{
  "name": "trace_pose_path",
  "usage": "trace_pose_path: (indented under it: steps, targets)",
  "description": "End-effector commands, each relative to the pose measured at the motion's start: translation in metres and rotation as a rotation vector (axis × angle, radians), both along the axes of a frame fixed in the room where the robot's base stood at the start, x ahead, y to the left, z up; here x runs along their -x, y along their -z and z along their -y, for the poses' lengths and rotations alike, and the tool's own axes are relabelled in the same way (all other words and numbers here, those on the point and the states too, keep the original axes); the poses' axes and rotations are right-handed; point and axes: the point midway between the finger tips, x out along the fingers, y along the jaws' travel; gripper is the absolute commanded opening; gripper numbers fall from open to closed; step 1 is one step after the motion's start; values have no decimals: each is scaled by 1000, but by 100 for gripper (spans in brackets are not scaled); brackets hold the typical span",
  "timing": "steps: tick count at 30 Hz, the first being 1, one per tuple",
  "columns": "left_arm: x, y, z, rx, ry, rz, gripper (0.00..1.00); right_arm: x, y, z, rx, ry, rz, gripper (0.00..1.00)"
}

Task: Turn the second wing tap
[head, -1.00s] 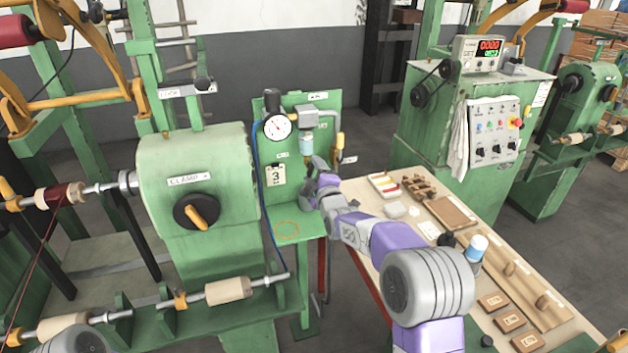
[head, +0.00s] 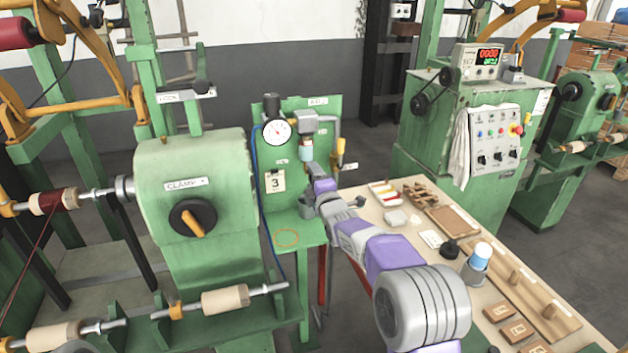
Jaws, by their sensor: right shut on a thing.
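The green panel (head: 328,112) stands at centre with a round dial gauge (head: 277,130), a filter with a pale blue bowl (head: 307,151) and a yellow-handled lever (head: 340,147). My right gripper (head: 307,204) is in front of the panel's lower part, below the filter and right of the tag marked 3 (head: 275,181). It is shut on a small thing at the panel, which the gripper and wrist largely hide. I cannot make out the wings of a tap there. My left gripper is not in view.
A green clamp machine (head: 196,165) with a black and orange knob stands close on the left.

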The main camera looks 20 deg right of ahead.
Motion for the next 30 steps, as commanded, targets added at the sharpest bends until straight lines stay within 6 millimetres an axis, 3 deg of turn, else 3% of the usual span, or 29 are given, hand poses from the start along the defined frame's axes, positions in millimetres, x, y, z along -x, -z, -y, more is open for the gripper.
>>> trace_pose_path:
  steps: [4, 5, 9, 20, 30]
  targets:
    - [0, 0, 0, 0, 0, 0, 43, 0, 0, 1, 5, 1, 1, 31]
    - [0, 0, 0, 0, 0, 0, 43, 0, 0, 1, 5, 1, 1, 65]
    - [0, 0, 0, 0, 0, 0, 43, 0, 0, 0, 3, 0, 1, 86]
    - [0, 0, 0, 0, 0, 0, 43, 3, 0, 0, 1, 0, 0, 87]
    - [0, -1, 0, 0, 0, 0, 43, 45, -1, 2, 0, 0, 0, 87]
